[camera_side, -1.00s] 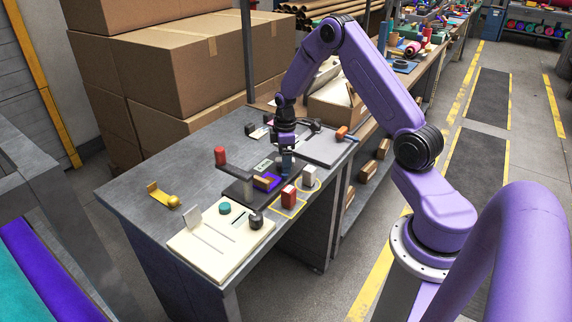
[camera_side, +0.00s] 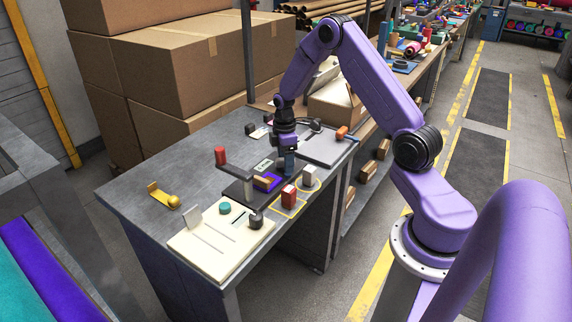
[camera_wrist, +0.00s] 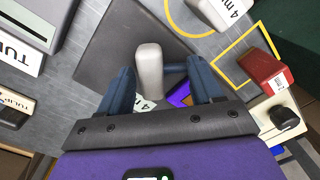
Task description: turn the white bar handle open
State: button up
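The white bar handle (camera_wrist: 150,70) shows in the wrist view as a pale, rounded upright bar over a dark plate (camera_wrist: 110,45). A short dark blue bar (camera_wrist: 175,68) runs from its right side toward my right finger. My gripper (camera_wrist: 165,88) is open, its two blue fingers well apart on either side of the lower part of the handle in the picture. I see gaps, but cannot tell how far below the fingertips the handle lies. In the side view my gripper (camera_side: 289,172) points down above the table, and the handle is not clearly visible there.
A cream board (camera_side: 218,250) lies at the front, a grey tray (camera_side: 318,150) behind.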

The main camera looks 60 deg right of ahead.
jog(key=shift+o, duration=1)
jog(key=shift+d+f, duration=0.25)
jog(key=shift+f, duration=0.25)
jog(key=shift+d+f, duration=0.25)
jog(key=shift+f, duration=0.2)
jog(key=shift+w+a+r, duration=0.1)
jog(key=shift+w+r, duration=0.05)
jog(key=shift+r, duration=1.15)
jog(key=shift+w+r, duration=0.15)
jog(key=shift+r, duration=1.1)
